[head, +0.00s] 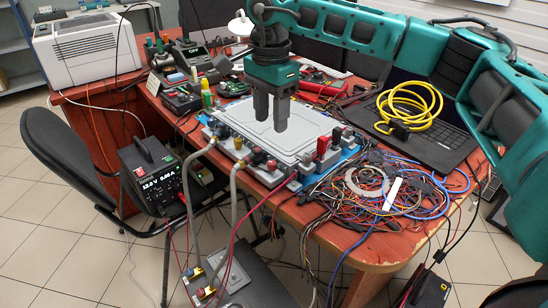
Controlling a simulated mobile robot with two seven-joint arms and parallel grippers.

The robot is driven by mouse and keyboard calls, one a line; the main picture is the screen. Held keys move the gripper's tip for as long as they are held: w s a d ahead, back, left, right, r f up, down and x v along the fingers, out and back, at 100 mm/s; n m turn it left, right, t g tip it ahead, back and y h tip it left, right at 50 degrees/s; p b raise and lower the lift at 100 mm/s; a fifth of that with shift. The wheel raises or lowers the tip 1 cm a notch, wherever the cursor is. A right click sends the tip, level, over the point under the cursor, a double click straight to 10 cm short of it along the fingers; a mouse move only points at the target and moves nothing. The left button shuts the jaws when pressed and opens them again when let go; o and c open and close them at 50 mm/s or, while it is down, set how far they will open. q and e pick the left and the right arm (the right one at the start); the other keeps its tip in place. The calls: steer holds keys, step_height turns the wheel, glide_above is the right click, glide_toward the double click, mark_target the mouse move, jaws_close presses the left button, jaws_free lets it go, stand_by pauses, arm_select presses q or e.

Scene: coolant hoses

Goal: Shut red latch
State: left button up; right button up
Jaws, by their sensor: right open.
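A flat grey plate (290,128) sits on a blue base on the red table, with small fittings along its near and right edges. A red upright part (322,146), which looks like the red latch, stands at the plate's right corner. Another small red part (271,165) is on the near edge. I cannot tell how far either is shut. My right gripper (271,122) points down over the plate, open and empty, up and left of the red upright part. Two grey hoses (189,190) run from the near edge down to a lower unit (205,290). My left gripper is not in view.
A tangle of wires (370,190) covers the table right of the plate. A yellow cable coil (408,105) lies on a black laptop (430,140). Tools crowd the left, with a white printer (88,48) behind. A black chair (68,155) stands at the left.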

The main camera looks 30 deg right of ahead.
mark_target(271, 163)
step_height(271, 163, down, 11)
steer(key=shift+f+b, duration=0.1)
steer(key=shift+b, duration=0.85)
steer(key=shift+c, duration=0.3)
jaws_close()
